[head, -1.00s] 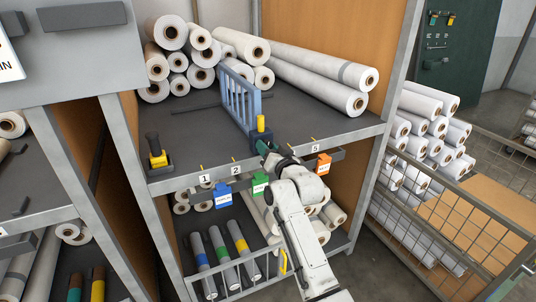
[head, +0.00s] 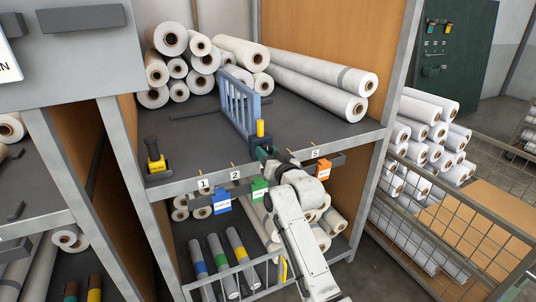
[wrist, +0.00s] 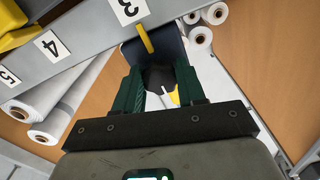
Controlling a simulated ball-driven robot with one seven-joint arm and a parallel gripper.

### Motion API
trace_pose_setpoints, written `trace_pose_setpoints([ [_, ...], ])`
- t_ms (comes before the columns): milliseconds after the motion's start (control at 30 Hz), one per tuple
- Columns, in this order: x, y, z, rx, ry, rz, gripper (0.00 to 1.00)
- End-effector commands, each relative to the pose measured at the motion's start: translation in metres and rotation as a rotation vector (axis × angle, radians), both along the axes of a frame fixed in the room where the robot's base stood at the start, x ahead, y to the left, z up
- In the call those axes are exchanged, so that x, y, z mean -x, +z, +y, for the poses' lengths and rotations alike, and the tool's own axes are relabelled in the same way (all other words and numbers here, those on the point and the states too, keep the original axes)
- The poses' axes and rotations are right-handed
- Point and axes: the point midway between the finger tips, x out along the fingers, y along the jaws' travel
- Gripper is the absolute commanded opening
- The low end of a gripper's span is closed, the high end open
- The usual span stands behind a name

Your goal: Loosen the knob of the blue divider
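The blue divider (head: 240,103) is a slatted upright panel on the upper shelf. Its dark blue clamp, with a yellow upright part (head: 260,129), sits at the shelf's front edge. My gripper (head: 263,153) is at the front of this clamp. In the wrist view, a dark knob (wrist: 158,77) shows between my two dark green fingers, with the clamp (wrist: 153,50) behind it. My gripper (wrist: 158,85) has one finger on each side of the knob, very close to it. Whether both fingers press on it is unclear. In the head view, the gripper hides the knob.
Numbered labels line the shelf edge. A blue tag (head: 222,202), a green tag (head: 259,189) and an orange tag (head: 324,169) hang below it. A black-and-yellow clamp (head: 155,158) stands at the left. White rolls (head: 325,92) fill the shelf's back and right.

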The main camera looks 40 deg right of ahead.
Motion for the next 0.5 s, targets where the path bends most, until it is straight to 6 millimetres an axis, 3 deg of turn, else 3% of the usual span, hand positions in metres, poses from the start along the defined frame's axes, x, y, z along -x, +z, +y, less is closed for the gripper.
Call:
trace_pose_setpoints([
  [267, 0.0003, -0.0014, -0.0003, -0.001, -0.001, 0.002, 0.65],
  [500, 0.0009, -0.0006, 0.0001, -0.001, -0.001, 0.001, 0.65],
])
